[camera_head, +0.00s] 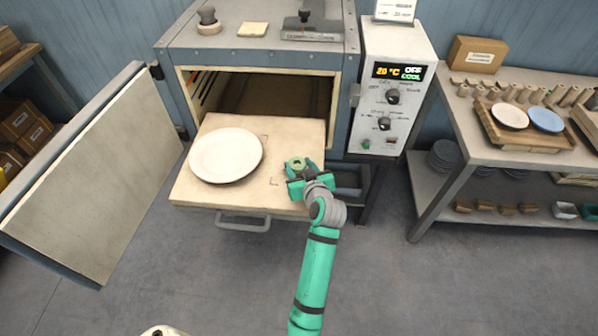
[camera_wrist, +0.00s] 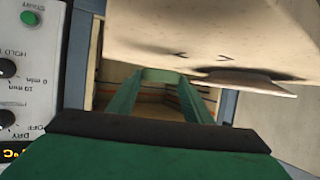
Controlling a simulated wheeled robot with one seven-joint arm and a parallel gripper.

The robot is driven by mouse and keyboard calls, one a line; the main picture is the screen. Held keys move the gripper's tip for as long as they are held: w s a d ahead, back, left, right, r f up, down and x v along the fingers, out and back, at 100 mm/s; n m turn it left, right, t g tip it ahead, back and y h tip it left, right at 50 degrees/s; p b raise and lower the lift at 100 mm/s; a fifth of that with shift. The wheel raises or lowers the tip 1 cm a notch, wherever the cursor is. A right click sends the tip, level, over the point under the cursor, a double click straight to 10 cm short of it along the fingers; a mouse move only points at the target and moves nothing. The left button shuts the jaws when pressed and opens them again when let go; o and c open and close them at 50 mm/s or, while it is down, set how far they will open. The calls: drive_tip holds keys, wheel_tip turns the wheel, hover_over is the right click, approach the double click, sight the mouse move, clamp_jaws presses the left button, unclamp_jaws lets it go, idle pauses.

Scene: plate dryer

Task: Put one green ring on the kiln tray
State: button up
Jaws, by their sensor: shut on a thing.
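The pale kiln tray (camera_head: 200,192) is pulled out in front of the open kiln. A white plate (camera_head: 226,155) lies on its left part, and thin corner marks show on the bare part to the right. My gripper (camera_head: 299,168) is over the tray's right side, shut on a green ring (camera_head: 296,163). Whether the ring touches the tray is unclear. In the wrist view, my gripper (camera_wrist: 163,82) shows two green fingers with a green band between their tips. The tray (camera_wrist: 200,35) and the plate's edge (camera_wrist: 250,82) lie at the upper right there.
The kiln door (camera_head: 95,170) stands open at left. The control panel (camera_head: 390,95), reading 20 °C, stands close on the right. A side table (camera_head: 480,145) holds a wooden tray with a white and a blue plate.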

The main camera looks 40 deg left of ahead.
drive_tip(key=shift+d+f, duration=0.1)
drive_tip(key=shift+f, duration=1.2)
drive_tip(key=shift+f, duration=0.1)
drive_tip(key=o, duration=1)
drive_tip(key=shift+w, duration=0.1)
drive_tip(key=v, duration=1.2)
